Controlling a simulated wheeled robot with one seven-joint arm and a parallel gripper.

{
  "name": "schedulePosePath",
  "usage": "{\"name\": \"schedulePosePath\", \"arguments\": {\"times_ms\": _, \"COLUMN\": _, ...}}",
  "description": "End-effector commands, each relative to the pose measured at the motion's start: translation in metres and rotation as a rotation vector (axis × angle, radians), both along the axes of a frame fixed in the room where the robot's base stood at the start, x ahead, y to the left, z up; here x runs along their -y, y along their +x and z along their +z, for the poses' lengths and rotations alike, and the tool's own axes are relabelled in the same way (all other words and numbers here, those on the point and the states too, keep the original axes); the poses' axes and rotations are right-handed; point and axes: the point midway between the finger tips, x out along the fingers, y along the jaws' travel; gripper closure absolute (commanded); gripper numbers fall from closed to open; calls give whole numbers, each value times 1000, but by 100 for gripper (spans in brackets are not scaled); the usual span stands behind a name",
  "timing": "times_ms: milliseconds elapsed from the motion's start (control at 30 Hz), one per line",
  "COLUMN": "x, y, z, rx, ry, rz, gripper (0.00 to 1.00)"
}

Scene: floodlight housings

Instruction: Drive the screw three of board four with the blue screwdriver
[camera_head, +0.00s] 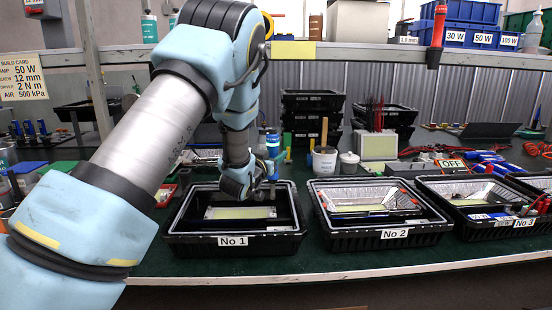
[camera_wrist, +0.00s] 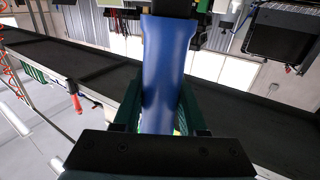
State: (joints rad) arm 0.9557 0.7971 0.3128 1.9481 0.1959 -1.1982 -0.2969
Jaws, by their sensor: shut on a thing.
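My gripper (camera_head: 262,186) hangs over the black bin marked No 1 (camera_head: 232,252). In the wrist view my gripper (camera_wrist: 161,118) is shut on the blue screwdriver (camera_wrist: 163,65), whose thick blue handle fills the space between the fingers. The tip of the screwdriver cannot be made out. A pale board (camera_head: 240,213) lies in bin No 1.
Bin No 2 (camera_head: 398,236) and bin No 3 (camera_head: 478,231) stand to the right, holding housings. A red-handled tool (camera_head: 437,30) hangs from the rail above. An OFF sign (camera_head: 450,163), a white pot (camera_head: 324,162) and stacked black bins (camera_head: 312,103) stand behind.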

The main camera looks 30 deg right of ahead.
Motion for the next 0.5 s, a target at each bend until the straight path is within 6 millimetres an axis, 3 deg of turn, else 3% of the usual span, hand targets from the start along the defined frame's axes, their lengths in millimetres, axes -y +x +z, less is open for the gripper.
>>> {"name": "schedulePosePath", "arguments": {"times_ms": 500, "x": 0, "y": 1, "z": 52, "rx": 2, "ry": -3, "rz": 1, "gripper": 100}}
